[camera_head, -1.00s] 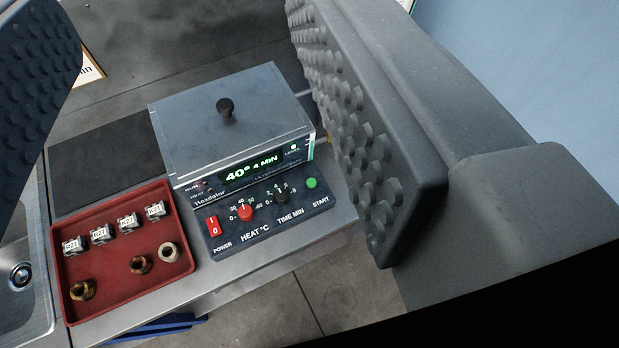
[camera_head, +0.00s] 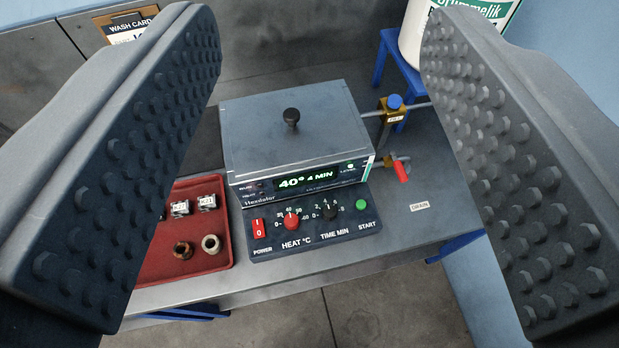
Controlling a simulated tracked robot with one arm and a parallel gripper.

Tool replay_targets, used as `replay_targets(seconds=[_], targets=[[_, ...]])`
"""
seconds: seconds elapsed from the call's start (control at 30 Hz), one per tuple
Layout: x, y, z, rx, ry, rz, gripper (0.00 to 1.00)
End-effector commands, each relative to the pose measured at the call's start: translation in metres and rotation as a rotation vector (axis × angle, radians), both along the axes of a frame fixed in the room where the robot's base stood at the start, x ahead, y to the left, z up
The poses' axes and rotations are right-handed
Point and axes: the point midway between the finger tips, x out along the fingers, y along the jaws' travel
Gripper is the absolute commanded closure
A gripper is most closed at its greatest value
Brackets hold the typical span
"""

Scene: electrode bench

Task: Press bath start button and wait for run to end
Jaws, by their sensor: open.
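The bath (camera_head: 285,130) is a grey box with a closed lid and a black knob, standing on the bench. Its display (camera_head: 306,180) reads 40° 4 MIN in green. The green start button (camera_head: 361,204) is at the right end of the front panel, beside the TIME MIN dial (camera_head: 330,212), the red HEAT dial (camera_head: 291,221) and the red power switch (camera_head: 258,228). A green light shows by the level label; the run light looks unlit. My gripper (camera_head: 318,180) is wide open and empty, its pads framing the bath from nearer the camera, not touching the button.
A red tray (camera_head: 222,258) with marked blocks and rings stands left of the bath, partly hidden by my left pad. To the right are a blue-knobbed valve (camera_head: 394,102), a red-handled drain tap (camera_head: 401,171) and a white container (camera_head: 412,45) on a blue stand.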

Motion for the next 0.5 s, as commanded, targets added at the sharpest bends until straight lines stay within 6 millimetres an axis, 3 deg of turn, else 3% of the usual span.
replay_targets(seconds=[0.03,0.2,0.5], targets=[[0.0000,0.0000,0.0000,0.000,0.000,0.000,0.52],[0.0000,0.0000,0.0000,0.000,0.000,0.000,0.99],[0.0000,0.0000,0.0000,0.000,0.000,0.000,1.00]])
